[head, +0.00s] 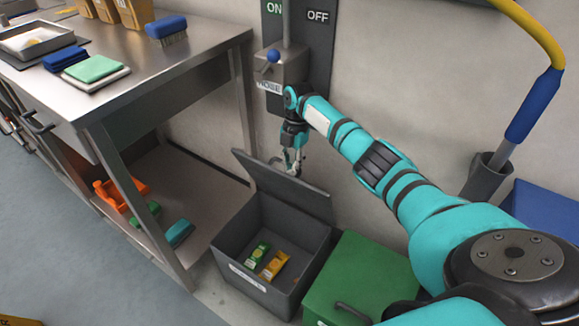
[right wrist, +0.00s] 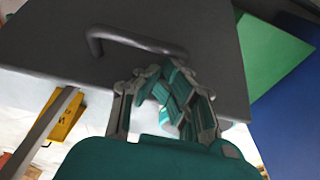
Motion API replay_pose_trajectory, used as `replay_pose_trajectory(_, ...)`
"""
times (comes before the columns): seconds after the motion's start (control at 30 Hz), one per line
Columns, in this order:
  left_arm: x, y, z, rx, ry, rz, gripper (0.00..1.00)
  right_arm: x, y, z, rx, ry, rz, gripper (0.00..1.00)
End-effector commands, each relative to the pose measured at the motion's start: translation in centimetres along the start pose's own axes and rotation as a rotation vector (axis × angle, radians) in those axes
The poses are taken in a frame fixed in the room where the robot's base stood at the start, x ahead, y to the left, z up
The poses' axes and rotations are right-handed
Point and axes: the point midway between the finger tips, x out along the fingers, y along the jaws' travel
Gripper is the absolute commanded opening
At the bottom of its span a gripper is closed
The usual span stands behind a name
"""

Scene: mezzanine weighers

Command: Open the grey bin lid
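The grey bin (head: 250,262) stands on the floor between the steel bench and a green bin. Its lid (head: 290,190) is raised, tilted up at the wall side, and the bin's mouth is uncovered. A green carton and a yellow carton lie inside. My right gripper (head: 292,163) is behind the lid's upper edge, by the wall. In the right wrist view the grey lid (right wrist: 215,45) fills the upper part, with its bar handle (right wrist: 135,40) just beyond the fingertips. My right fingers (right wrist: 162,75) look apart, with nothing seen between them. My left gripper is out of view.
The green bin (head: 362,275) is closed, right of the grey one; a blue bin (head: 545,215) is farther right. The steel bench (head: 175,62) is at left, with orange and teal items on its lower shelf. A switch box (head: 283,72) hangs above the lid.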

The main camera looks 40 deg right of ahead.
Motion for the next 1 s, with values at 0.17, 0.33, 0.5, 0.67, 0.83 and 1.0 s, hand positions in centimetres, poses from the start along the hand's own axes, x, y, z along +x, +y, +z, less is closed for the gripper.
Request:
replay_pose_trajectory(0.17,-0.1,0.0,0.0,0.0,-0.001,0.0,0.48,-4.4,0.2,0.0,-0.002,-0.003,0.012,0.0)
replay_pose_trajectory(0.33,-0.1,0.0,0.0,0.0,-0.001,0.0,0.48,-8.1,0.2,-0.1,-0.002,-0.002,0.012,0.0)
replay_pose_trajectory(0.5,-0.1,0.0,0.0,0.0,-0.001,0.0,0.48,-10.5,0.1,-0.2,-0.003,-0.001,0.01,0.0)
replay_pose_trajectory(0.67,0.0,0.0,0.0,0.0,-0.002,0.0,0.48,-11.5,0.1,-0.2,-0.003,-0.001,0.009,0.0)
replay_pose_trajectory(0.83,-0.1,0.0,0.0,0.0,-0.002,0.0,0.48,-11.7,0.1,-0.2,-0.003,0.0,0.008,0.0)
replay_pose_trajectory(1.0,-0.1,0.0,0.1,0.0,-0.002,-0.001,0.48,-11.6,0.1,-0.2,-0.004,0.0,0.008,0.0)
